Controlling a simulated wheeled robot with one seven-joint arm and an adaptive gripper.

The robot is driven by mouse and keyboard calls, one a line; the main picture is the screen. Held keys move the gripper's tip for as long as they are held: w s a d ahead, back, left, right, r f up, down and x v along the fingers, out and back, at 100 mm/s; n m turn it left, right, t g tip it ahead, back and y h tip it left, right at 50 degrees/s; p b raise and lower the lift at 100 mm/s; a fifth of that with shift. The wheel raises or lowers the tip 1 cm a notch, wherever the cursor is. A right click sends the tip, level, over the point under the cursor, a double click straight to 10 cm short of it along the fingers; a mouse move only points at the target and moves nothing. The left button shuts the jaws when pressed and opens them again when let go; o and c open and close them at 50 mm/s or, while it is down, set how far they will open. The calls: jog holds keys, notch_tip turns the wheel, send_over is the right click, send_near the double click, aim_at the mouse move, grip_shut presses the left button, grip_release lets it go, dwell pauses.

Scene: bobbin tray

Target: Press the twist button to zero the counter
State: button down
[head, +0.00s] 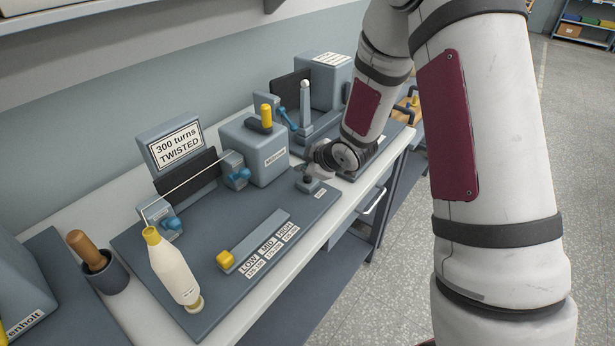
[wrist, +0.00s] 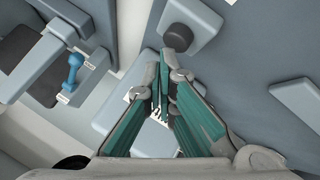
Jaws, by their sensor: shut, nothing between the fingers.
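A dark round button (wrist: 178,37) sits on a small grey box (wrist: 195,22) in the wrist view. In the head view the button (head: 308,180) stands on its box near the right front of the grey bench plate, with a small label beside it, too small to read. My gripper (wrist: 166,62) is shut and empty, its tips just short of the button in the wrist view. In the head view my gripper (head: 316,168) is close above the button; contact cannot be told. A sign (head: 177,146) at the back reads "300 turns TWISTED".
A grey block (head: 254,152) stands behind the button. Blue-knobbed clamps (head: 237,172) hold a thin strand. A cream bottle (head: 172,265), a bar with a yellow slider (head: 226,259) and a cup with a wooden handle (head: 108,274) are at left. A second station (head: 325,80) is farther back.

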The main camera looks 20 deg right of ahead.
aim_at(306, 178)
jog(key=shift+f+b, duration=0.3)
jog(key=shift+f, duration=0.2)
dwell(0.5)
jog(key=shift+r, duration=0.15)
jog(key=shift+r+p, duration=0.6)
jog(key=shift+r, duration=0.2)
jog(key=shift+s+r+p, duration=0.1)
jog(key=shift+r+p, duration=1.2)
jog(key=shift+r, duration=1.2)
